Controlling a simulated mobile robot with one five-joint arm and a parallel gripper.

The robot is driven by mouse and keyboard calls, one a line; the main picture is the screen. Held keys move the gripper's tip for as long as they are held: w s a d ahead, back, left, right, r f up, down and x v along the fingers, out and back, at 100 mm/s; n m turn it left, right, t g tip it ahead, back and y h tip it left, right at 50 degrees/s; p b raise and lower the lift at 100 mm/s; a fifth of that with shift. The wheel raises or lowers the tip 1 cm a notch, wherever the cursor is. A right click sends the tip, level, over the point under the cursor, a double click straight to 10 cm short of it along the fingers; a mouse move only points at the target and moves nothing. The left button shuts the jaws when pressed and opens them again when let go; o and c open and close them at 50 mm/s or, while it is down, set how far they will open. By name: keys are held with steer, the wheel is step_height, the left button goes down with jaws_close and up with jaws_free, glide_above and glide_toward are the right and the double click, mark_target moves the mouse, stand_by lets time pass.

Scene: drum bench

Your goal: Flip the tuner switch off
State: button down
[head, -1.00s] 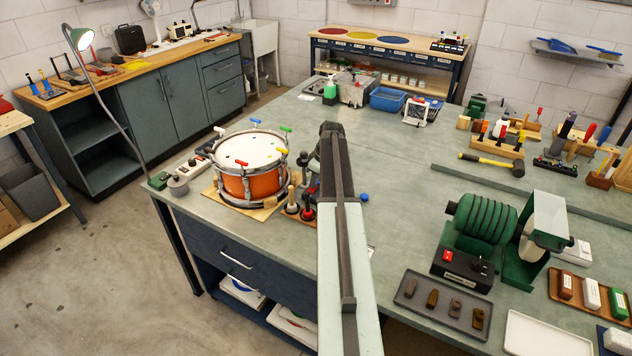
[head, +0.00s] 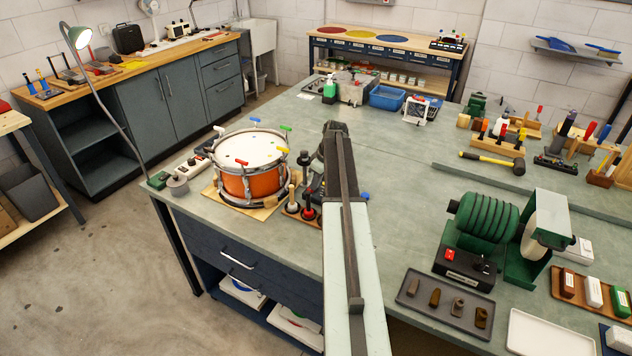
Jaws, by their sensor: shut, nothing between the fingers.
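I cannot make out the tuner or its switch for certain. An orange drum (head: 250,184) with a white head stands on a wooden board at the left end of the green bench (head: 410,190). A pale box with dark and red details (head: 199,160) sits behind the drum's left side, and a small green box (head: 158,181) lies at the bench's left corner.
Mallets in a wooden stand (head: 298,208) are close by, right of the drum. A green machine (head: 484,226) and a tray of small parts (head: 446,300) are on the right. A yellow-handled hammer (head: 492,160) lies farther back. The bench's middle is clear.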

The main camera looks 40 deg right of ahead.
steer(key=shift+w+a+r, duration=0.1)
steer(key=shift+w+r, duration=0.05)
steer(key=shift+w, duration=0.05)
steer(key=shift+r+p, duration=0.25)
steer(key=shift+p, duration=0.2)
step_height(320, 180, up, 4)
steer(key=p, duration=0.4)
steer(key=shift+r, duration=0.25)
steer(key=d+p+v, duration=0.1)
steer(key=p+v, duration=0.7)
steer(key=v, duration=0.1)
steer(key=shift+f+p, duration=0.15)
steer(key=shift+p, duration=0.2)
steer(key=shift+s, duration=0.15)
